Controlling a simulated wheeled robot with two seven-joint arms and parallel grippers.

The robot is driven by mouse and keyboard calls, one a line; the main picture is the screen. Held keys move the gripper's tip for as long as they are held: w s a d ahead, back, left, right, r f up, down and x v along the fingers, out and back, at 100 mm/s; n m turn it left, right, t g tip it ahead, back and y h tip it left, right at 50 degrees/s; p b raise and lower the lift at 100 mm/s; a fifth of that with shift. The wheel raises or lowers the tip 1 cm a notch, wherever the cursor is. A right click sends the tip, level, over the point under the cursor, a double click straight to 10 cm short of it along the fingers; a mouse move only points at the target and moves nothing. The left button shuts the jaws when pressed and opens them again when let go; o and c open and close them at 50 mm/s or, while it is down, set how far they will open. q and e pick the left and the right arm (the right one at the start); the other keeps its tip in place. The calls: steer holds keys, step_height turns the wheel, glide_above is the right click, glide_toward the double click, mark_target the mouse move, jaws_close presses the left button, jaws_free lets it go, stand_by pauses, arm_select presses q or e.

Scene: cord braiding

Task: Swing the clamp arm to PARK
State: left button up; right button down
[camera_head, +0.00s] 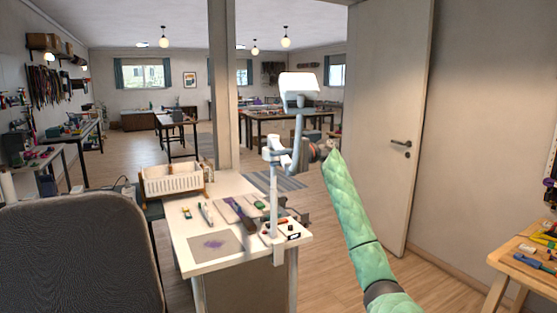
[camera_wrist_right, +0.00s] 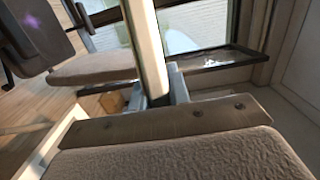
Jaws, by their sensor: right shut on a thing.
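A white upright post (camera_head: 273,200) is fixed at the front right corner of the white table. Its jointed clamp arm (camera_head: 299,128) is pale grey and carries a white, lamp-like head (camera_head: 298,84) at the top. My right gripper (camera_head: 313,150), at the end of the green-sleeved arm, is at the arm's right side, above the table's right edge. In the right wrist view a pale bar (camera_wrist_right: 146,45) runs down between the padded fingers, and the gripper is shut on it. No PARK mark can be read. My left gripper is not in view.
A dark chair back (camera_head: 80,245) fills the lower left. A door (camera_head: 375,120) and a wooden bench (camera_head: 527,265) are on the right.

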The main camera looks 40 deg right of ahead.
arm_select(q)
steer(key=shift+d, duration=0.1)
arm_select(e)
steer(key=c, duration=1.3)
jaws_free()
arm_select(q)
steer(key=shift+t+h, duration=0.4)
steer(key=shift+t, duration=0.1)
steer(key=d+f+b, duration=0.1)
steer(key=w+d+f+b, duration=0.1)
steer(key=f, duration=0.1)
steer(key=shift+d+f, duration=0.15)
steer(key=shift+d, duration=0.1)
arm_select(e)
steer(key=v, duration=0.7)
steer(key=shift+d, duration=0.4)
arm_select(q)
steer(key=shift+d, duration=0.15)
arm_select(e)
steer(key=shift+f, duration=0.1)
